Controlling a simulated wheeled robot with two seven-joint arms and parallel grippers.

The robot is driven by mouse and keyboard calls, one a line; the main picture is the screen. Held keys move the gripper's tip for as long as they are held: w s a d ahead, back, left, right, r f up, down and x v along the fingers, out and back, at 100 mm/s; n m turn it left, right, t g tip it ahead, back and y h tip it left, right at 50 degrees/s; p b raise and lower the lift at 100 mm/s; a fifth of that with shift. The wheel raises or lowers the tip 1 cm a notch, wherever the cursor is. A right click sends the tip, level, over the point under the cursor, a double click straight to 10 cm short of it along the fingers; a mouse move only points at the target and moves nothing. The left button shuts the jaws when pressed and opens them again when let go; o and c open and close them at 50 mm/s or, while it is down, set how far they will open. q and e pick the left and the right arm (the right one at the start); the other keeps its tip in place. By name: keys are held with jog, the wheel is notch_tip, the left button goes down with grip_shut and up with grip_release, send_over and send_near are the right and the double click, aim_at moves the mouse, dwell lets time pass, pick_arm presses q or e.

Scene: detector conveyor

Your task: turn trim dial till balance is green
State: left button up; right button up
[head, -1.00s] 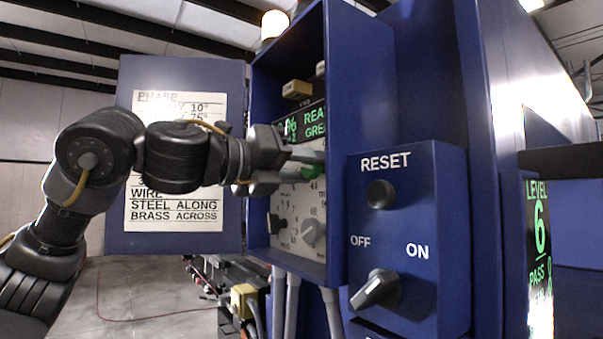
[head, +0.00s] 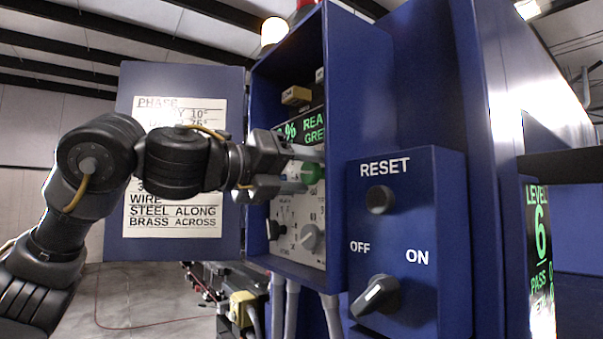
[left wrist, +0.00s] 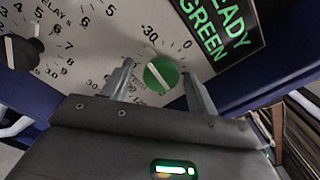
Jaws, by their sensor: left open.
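The trim dial is a green knob (left wrist: 161,75) with a white pointer line, on a pale scale plate in the left wrist view. It also shows in the head view (head: 312,173). My left gripper (left wrist: 160,80) is open, with one finger on each side of the green dial and visible gaps between. In the head view my left gripper (head: 305,168) reaches into the open blue cabinet (head: 337,130). The display (left wrist: 222,28) above the dial shows green text, partly "READY" and "GREEN"; its reading is partly hidden in the head view. My right gripper is out of view.
A black knob (head: 276,228) and a grey knob (head: 310,237) sit below the dial. A box with a RESET button (head: 380,199) and an OFF/ON switch (head: 375,297) stands at right. The cabinet door (head: 172,75) hangs open at left. Cabinet walls surround the panel.

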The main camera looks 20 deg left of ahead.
pick_arm(q)
jog(key=shift+s, duration=0.1)
jog(key=shift+s+a+b, duration=0.3)
jog(key=b+v, duration=0.3)
jog(key=v, duration=0.6)
jog(key=shift+s+a, duration=0.25)
jog(key=shift+s, duration=0.05)
